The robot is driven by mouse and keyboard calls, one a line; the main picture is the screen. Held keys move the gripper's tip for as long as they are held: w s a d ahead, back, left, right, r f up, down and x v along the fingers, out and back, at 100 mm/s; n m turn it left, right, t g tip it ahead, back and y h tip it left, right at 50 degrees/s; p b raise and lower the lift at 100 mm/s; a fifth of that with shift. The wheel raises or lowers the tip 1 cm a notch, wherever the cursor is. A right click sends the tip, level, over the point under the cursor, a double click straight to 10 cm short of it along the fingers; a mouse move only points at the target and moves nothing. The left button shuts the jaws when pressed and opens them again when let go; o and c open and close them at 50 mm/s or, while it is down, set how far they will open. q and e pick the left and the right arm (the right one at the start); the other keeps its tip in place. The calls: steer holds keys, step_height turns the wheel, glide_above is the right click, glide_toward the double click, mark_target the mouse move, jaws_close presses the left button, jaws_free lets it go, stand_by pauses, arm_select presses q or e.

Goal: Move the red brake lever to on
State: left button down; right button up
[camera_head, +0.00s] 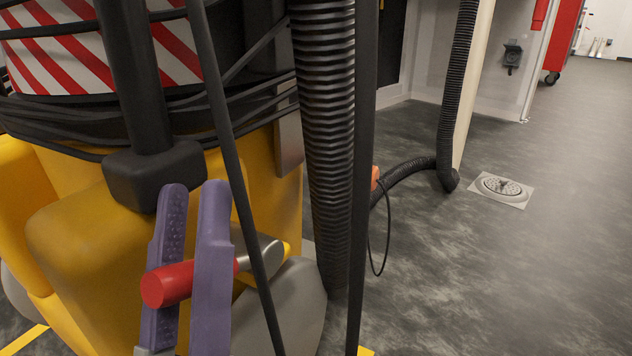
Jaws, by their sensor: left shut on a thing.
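The red brake lever (165,285) is at the lower left, on the side of the yellow machine (85,255). It has a round red grip and a grey metal shank (265,257) running right to the machine. My left gripper (193,200) has two purple fingers, one behind the red grip and one in front of it. It is shut on the grip, and the front finger hides part of it. My right gripper is not in view.
Black poles and a ribbed black hose (325,130) stand upright just right of the lever. A black post with a block foot (155,175) is above the fingers. A floor drain (501,189) lies in open grey floor at right.

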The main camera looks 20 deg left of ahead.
arm_select(q)
steer(key=shift+f+h, duration=0.15)
steer(key=shift+h, duration=0.15)
steer(key=c, duration=0.6)
jaws_free()
steer(key=shift+r, duration=0.2)
